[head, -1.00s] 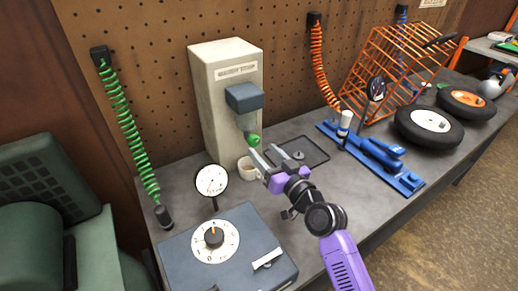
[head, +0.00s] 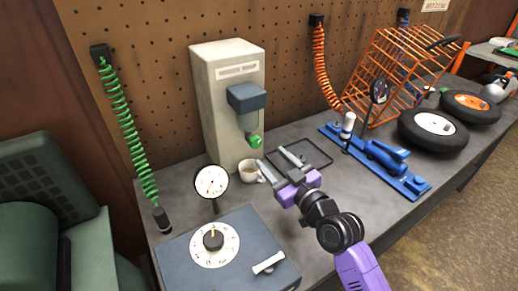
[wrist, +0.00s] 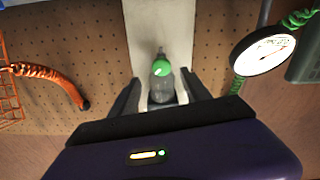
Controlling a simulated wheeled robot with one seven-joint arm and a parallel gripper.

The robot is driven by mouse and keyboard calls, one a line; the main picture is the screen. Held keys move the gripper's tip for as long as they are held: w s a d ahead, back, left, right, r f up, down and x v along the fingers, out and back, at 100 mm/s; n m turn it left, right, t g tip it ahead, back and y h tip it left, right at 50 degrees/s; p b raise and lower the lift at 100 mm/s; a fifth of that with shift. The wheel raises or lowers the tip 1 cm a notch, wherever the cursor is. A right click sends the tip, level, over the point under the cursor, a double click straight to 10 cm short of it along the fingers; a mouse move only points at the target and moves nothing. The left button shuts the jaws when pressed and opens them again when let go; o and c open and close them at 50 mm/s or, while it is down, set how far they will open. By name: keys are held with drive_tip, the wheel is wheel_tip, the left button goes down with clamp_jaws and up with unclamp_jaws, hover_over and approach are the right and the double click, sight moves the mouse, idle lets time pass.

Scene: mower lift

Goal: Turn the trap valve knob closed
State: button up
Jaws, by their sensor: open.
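The green trap valve knob (head: 256,141) sits at the bottom of a clear bowl under the grey-blue block (head: 246,97) of the tall cream water trap unit (head: 207,95). It also shows in the wrist view (wrist: 163,69), framed between my fingers. My gripper (head: 271,157) is open and empty, a little to the right of and below the knob in the head view, apart from it. My gripper's fingers also show in the wrist view (wrist: 164,85), one on each side of the bowl. The knob's turn position is too small to tell.
A white cup (head: 249,174) with brownish contents stands below the knob. A round gauge (head: 211,182) and a dial box (head: 245,259) are at front left. A dark-rimmed tray (head: 305,157), blue jack (head: 385,160), tyres (head: 431,130) and an orange rack (head: 405,72) are to the right.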

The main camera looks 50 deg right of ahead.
sight(257, 145)
drive_tip(key=p+x, duration=0.1)
drive_tip(key=x, duration=0.6)
drive_tip(key=shift+w, duration=0.4)
clamp_jaws()
drive_tip(key=shift+m, duration=0.3)
drive_tip(key=shift+f+m+p, duration=0.1)
drive_tip(key=shift+m+p, duration=0.3)
drive_tip(key=shift+m, duration=2.2)
